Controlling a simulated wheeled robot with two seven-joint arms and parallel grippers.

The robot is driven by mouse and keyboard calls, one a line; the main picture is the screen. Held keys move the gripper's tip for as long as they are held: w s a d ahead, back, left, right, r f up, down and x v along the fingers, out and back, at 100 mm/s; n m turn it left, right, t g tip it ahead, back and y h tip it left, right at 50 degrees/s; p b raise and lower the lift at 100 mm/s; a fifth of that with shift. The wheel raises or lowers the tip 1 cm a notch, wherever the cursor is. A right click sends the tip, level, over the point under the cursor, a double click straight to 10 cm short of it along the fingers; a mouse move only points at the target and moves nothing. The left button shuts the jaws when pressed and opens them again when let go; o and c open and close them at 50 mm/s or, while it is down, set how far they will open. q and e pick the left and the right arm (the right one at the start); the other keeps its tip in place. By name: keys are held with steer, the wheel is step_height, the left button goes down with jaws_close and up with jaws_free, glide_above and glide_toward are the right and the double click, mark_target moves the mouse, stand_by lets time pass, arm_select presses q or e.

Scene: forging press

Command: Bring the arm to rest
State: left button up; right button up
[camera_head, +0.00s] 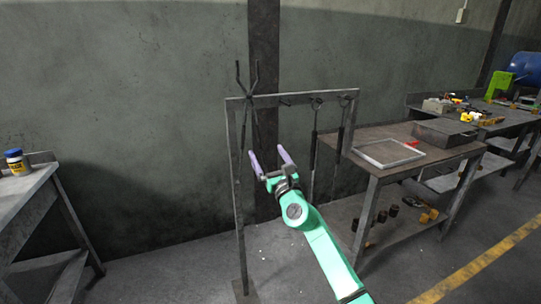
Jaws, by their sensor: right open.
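My right gripper (270,160) is open in the middle of the head view. Its two pale purple fingers point up and away, apart from each other, and I see nothing between them. My green right arm (318,240) reaches in from the bottom right. The gripper appears in front of a metal rack (240,200), on which dark long-handled tools (314,150) hang. Whether the gripper touches the rack I cannot tell. My left gripper is not in the view.
A workbench (400,140) with a square metal frame (388,152) and a dark box (446,132) stands right of the rack. Another table (25,190) with a blue-and-white jar (16,161) is at the left. A wall rises behind. Floor (150,275) is clear between the left table and rack.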

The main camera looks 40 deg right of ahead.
steer(key=shift+v, duration=1.1)
steer(key=shift+f, duration=0.15)
